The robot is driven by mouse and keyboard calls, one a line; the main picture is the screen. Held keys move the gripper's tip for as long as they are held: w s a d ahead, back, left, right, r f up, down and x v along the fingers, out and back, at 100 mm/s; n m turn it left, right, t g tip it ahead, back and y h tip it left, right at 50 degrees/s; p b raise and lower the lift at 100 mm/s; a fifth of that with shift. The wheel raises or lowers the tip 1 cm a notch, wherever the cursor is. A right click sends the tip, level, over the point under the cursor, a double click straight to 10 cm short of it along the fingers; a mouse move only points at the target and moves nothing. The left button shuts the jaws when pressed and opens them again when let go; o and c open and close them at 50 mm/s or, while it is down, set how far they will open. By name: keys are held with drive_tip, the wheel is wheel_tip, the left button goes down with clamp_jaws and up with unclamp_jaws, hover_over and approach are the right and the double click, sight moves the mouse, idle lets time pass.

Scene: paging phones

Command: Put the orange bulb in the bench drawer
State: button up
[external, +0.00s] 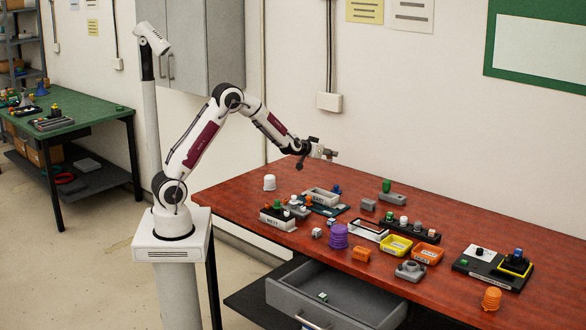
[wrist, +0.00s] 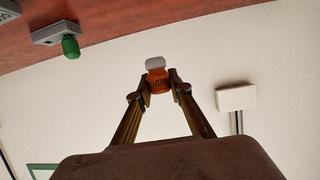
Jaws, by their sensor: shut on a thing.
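My gripper (external: 322,151) is held up above the back of the red-brown bench, in front of the wall. In the wrist view, its two fingertips (wrist: 158,86) are shut on the orange bulb (wrist: 157,78). The bulb has dark markings on its side and a whitish end piece. In the external view the bulb is too small to make out clearly at the gripper. The bench drawer (external: 284,299), grey, is pulled open at the front of the bench. A small pale and green item (external: 322,296) lies in it.
The bench (external: 455,213) holds several small parts: a purple ribbed stack (external: 338,237), a yellow tray (external: 396,246), an orange tray (external: 427,254), an orange ribbed piece (external: 491,298) and a green bulb (external: 387,185) on a grey holder. Its back right area is clear.

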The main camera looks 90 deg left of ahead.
drive_tip(key=w+d+m+t+h, duration=0.1)
drive_tip(key=w+d+m+h, duration=0.15)
drive_tip(key=d, duration=0.55)
drive_tip(key=w+d+m+t+h, duration=0.1)
drive_tip(key=w+d, duration=0.3)
drive_tip(key=d, duration=0.5)
drive_tip(key=m+h, duration=1.1)
drive_tip(key=h, duration=0.1)
hover_over(349, 310)
wheel_tip(349, 310, down, 17)
drive_tip(key=shift+f+h, duration=0.25)
drive_tip(key=shift+f, duration=0.25)
drive_tip(key=shift+f+g, duration=0.1)
drive_tip(key=shift+g, duration=0.2)
drive_tip(key=shift+f, duration=3)
